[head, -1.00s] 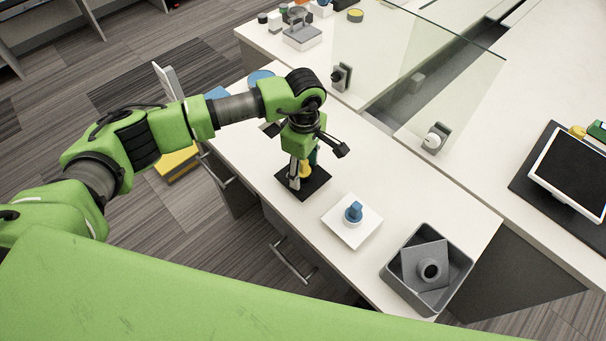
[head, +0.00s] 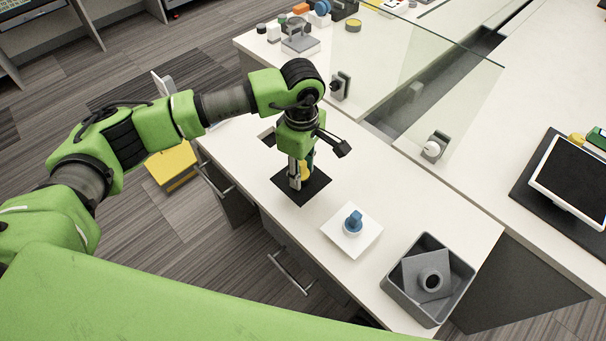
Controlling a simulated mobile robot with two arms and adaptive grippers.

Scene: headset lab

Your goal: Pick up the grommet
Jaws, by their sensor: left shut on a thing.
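My left gripper (head: 300,178) points down over a black square mat (head: 312,190) on the white desk. It is shut on a small yellow piece (head: 305,172), which I take to be the grommet. The fingers hide most of it, so its full shape does not show. The gripper and the piece are low over the mat; I cannot tell whether the piece touches it. My right gripper is not in view.
Right of the mat, a blue part (head: 353,222) stands on a white square plate (head: 340,238). A grey bin (head: 462,282) holds a grey square piece with a round collar (head: 432,281). A clear glass panel (head: 415,85) stands behind. Bare desk lies between.

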